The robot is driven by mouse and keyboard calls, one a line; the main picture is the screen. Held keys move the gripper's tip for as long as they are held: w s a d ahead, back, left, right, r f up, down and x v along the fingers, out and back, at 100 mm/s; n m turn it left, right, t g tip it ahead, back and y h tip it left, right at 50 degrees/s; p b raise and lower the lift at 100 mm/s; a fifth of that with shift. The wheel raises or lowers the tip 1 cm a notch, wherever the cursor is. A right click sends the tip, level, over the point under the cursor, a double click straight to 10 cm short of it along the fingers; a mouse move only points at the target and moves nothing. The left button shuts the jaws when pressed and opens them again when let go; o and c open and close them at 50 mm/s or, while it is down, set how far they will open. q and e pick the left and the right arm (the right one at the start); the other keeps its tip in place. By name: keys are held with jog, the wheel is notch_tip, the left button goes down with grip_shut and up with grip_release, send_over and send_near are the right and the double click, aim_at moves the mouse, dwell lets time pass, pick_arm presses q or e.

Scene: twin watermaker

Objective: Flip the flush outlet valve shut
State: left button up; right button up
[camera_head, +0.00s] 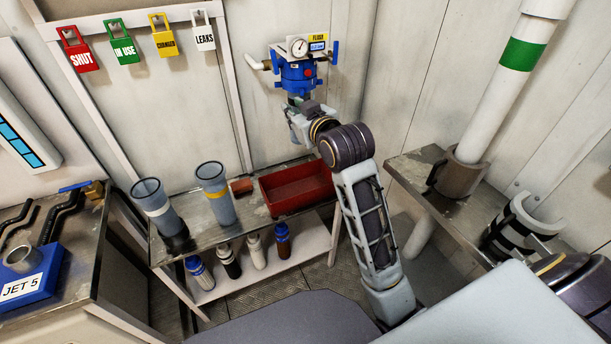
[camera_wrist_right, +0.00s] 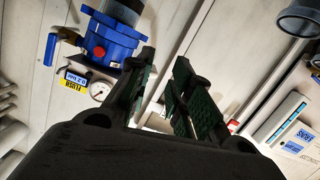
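The blue valve unit (camera_head: 297,74) hangs on the back wall, with a round gauge (camera_head: 297,46) and a yellow FLUSH label (camera_head: 318,37) on top. A blue lever handle (camera_head: 335,52) stands upright right of the label. In the right wrist view this lever (camera_wrist_right: 50,48) is at the left, beside the FLUSH label (camera_wrist_right: 72,84). Another blue lever (camera_head: 271,55) is on the unit's left. My right gripper (camera_head: 300,112) is just below the unit, apart from the right lever. Its fingers (camera_wrist_right: 165,62) are open with nothing between them. My left gripper is out of view.
A metal bench below holds two clear canisters (camera_head: 215,193) and a red tray (camera_head: 300,187); several bottles stand on its lower shelf. Coloured tags (camera_head: 123,42) hang at upper left. A white pipe (camera_head: 505,85) with a green band stands at right. The wall right of the unit is clear.

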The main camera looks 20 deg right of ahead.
jog(key=s+f+g, duration=0.2)
jog(key=f, duration=0.6)
jog(key=s+f+g, duration=0.2)
jog(key=s+f, duration=0.1)
jog(key=f, duration=0.5)
jog(key=shift+s+f, duration=0.15)
jog(key=shift+s, duration=0.2)
dwell(0.3)
